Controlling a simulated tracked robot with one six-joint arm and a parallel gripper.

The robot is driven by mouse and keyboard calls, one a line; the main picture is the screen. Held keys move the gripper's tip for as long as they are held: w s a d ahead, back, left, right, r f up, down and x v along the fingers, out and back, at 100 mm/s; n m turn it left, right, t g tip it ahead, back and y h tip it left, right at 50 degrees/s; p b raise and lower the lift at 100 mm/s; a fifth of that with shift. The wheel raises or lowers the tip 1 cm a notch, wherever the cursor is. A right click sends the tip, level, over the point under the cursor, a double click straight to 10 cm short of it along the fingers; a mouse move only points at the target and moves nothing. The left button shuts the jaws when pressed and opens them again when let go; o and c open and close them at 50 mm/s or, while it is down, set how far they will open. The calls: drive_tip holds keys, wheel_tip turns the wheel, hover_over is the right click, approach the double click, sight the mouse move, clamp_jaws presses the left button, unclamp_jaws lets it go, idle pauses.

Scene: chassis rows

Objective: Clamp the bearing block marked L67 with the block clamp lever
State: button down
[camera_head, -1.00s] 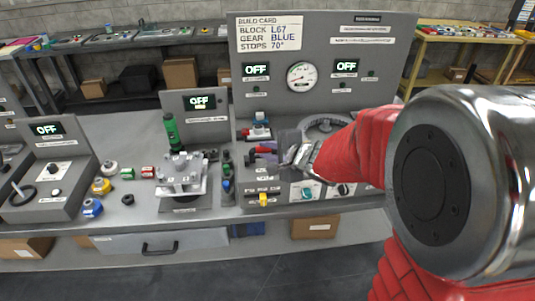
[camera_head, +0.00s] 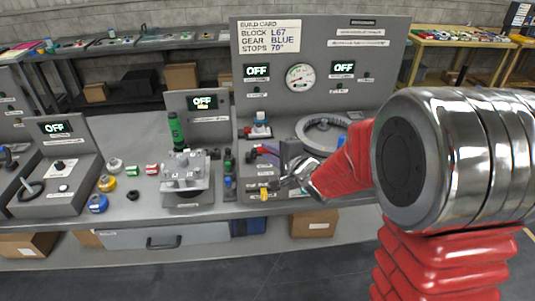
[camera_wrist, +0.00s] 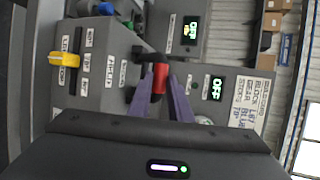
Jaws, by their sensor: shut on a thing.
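My gripper (camera_wrist: 160,92) has two purple fingers, shut on the red grip of a black-armed lever (camera_wrist: 160,75) in the wrist view. In the head view, the gripper (camera_head: 264,158) reaches in from the right, low at the front of the large console, and its fingers cover most of the lever. I cannot read a lever label that names it as the block clamp lever. A white block with blue and red parts (camera_head: 260,124) stands behind the lever on the console. No L67 mark is readable on any block; the build card (camera_head: 270,36) reads BLOCK L67.
A yellow handle (camera_head: 264,194) is on the console front, close below my gripper; it shows in the wrist view (camera_wrist: 64,59). A large grey ring (camera_head: 325,133) lies right of the lever. A metal fixture (camera_head: 187,170) and a green-handled tool (camera_head: 176,130) stand left. The displays read OFF.

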drive_tip(key=shift+s+d+f, duration=0.1)
drive_tip(key=shift+d+f, duration=0.15)
drive_tip(key=shift+f, duration=0.05)
drive_tip(key=c, duration=2)
unclamp_jaws()
drive_tip(key=o, duration=0.3)
drive_tip(key=shift+a+r, duration=0.1)
drive_tip(key=shift+a, duration=0.05)
drive_tip(key=shift+o, duration=0.3)
drive_tip(key=shift+a, duration=0.1)
drive_tip(key=shift+r, duration=0.1)
drive_tip(key=v, duration=1.3)
drive_tip(key=shift+s+d, duration=0.2)
drive_tip(key=shift+s, duration=0.2)
